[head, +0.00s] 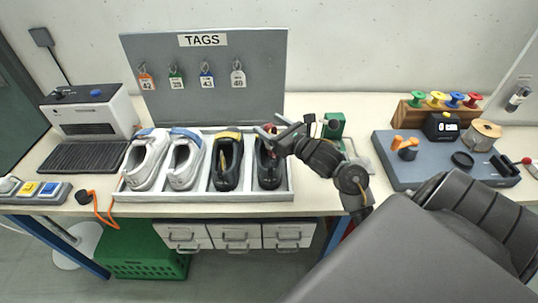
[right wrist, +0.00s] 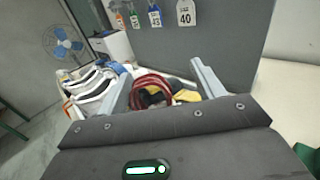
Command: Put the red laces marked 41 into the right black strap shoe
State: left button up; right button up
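The right black strap shoe (head: 268,168) stands at the right end of the tray, beside the left black shoe with yellow trim (head: 227,162). Its far end is partly hidden by my right gripper (head: 277,128). The red laces (right wrist: 150,86) form a coil between and beyond my right fingers in the right wrist view, with gaps on both sides. A small bit of red shows at the shoe's far end in the head view. I cannot tell whether the coil rests in the shoe. The 41 mark is not readable. My right gripper is open; my left is out of view.
Two white shoes (head: 147,160) fill the left of the white tray (head: 200,197). A grey tag board (head: 215,105) stands behind it. A green object (head: 334,126) is right of the gripper. A grey tool panel (head: 430,178) with spools behind lies further right.

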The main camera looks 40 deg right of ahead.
jog(key=s+d+b, duration=0.1)
jog(key=s+b, duration=0.2)
jog(key=s, duration=0.7)
jog(key=shift+s+b, duration=0.3)
jog(key=shift+s, duration=0.1)
